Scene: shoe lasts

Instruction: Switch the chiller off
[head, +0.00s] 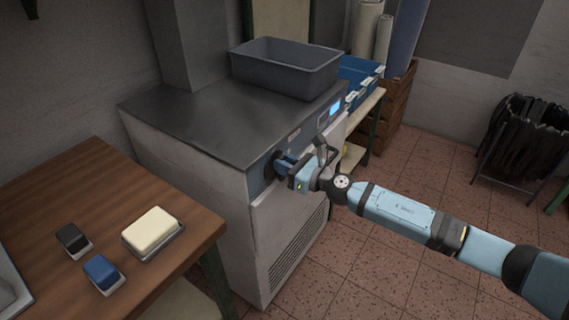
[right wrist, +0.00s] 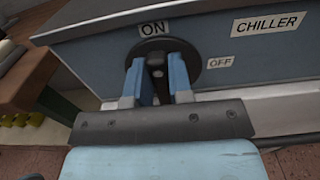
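The chiller (head: 185,160) is a light grey cabinet with a dark top and a blue-grey control strip. Its round black switch knob (right wrist: 155,48) shows in the right wrist view, with an ON label (right wrist: 154,28) above and an OFF label (right wrist: 220,62) to the right. The knob's bar stands roughly upright, in line with ON. My right gripper (right wrist: 158,82) has its two blue fingers on either side of the bar, with narrow gaps seeming to show. In the head view the right gripper (head: 286,164) is at the strip and partly hides the knob. My left gripper is not in view.
A grey bin (head: 285,68) stands on the chiller top. A lit display (head: 335,107) is on the strip. A wooden table (head: 50,205) at left holds a cream block in a tray (head: 152,230) and two small blocks. Tiled floor is open at right.

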